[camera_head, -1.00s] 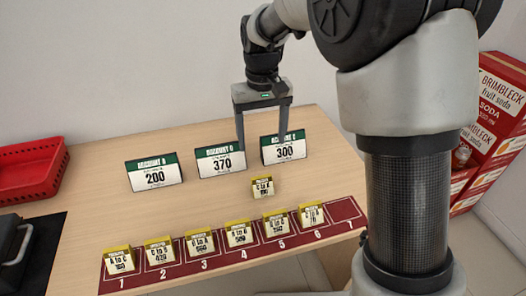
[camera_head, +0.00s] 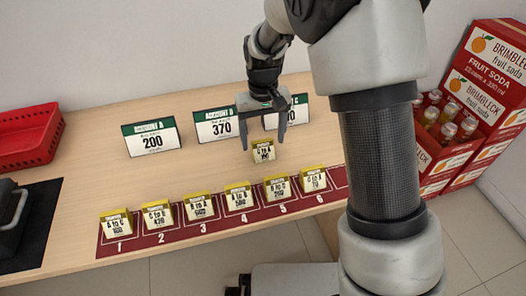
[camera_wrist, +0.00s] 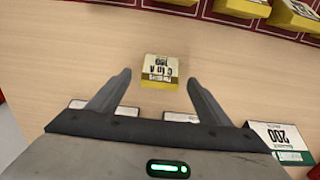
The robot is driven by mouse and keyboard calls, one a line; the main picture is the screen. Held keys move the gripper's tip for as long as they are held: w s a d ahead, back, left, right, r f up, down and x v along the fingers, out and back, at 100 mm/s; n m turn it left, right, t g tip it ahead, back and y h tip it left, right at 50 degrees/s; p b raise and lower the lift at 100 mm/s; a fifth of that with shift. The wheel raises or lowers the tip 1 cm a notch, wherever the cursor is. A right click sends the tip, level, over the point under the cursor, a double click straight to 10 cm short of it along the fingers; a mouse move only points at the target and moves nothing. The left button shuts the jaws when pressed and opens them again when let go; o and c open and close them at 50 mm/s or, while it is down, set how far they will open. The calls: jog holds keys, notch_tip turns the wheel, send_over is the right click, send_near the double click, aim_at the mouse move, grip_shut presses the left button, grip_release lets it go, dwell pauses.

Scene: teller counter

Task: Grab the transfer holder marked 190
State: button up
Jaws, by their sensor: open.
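A single transfer holder with a yellow top (camera_head: 263,151) stands apart on the bare counter, behind the numbered row. Its label reads C to A; its number looks like 190 but is small. It also shows upside down in the wrist view (camera_wrist: 160,71). My gripper (camera_head: 262,139) is open above and just behind this holder. In the wrist view its two fingers (camera_wrist: 159,79) point toward the holder, which lies between and slightly beyond the tips. I see no contact. Several similar holders, such as the A to C one (camera_head: 117,224), stand on the red numbered strip (camera_head: 150,246).
Account signs stand behind the holder: 200 (camera_head: 151,138), 370 (camera_head: 220,126), and a third (camera_head: 298,103) partly hidden by my gripper. A red basket (camera_head: 30,137) and a black mat (camera_head: 45,195) are at left. Soda crates (camera_head: 489,62) stand at right.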

aim_at(263, 144)
notch_tip(263, 144, down, 4)
jog(key=shift+r+b, duration=0.15)
jog(key=shift+b, duration=0.25)
jog(key=shift+r, duration=0.1)
jog(key=c, duration=1.1)
